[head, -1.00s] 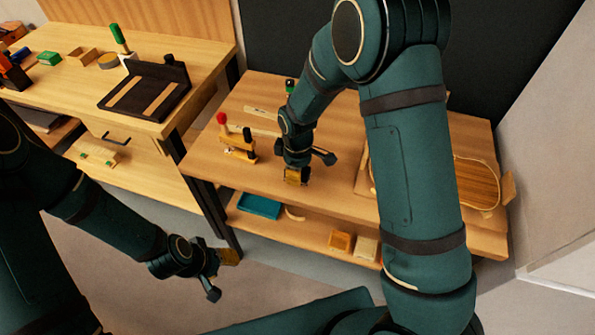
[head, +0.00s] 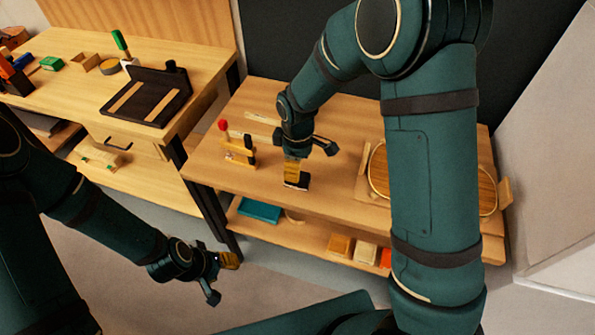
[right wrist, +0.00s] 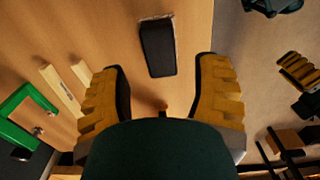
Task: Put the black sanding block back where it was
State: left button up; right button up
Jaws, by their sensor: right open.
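The black sanding block (head: 297,182) lies on the lower wooden bench near its front edge. In the right wrist view the block (right wrist: 158,49) shows its dark top and a pale rim, beyond the fingertips and roughly centred between them. My right gripper (head: 293,167) is just above the block in the head view. Its yellow-padded fingers (right wrist: 160,88) are spread wide with nothing between them. My left gripper (head: 222,270) hangs in front of the bench, away from the block; I cannot tell its opening.
A clamp with a red handle (head: 238,146) stands left of the block. Pale wooden strips (right wrist: 62,88) lie near it. A violin body (head: 487,190) is at the right. Below, the shelf holds a teal tray (head: 259,210) and small blocks (head: 340,246).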

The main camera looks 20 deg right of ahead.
notch_tip(320, 180, up, 6)
jog(key=p, duration=0.1)
jog(key=shift+s, duration=0.1)
dwell(0.6)
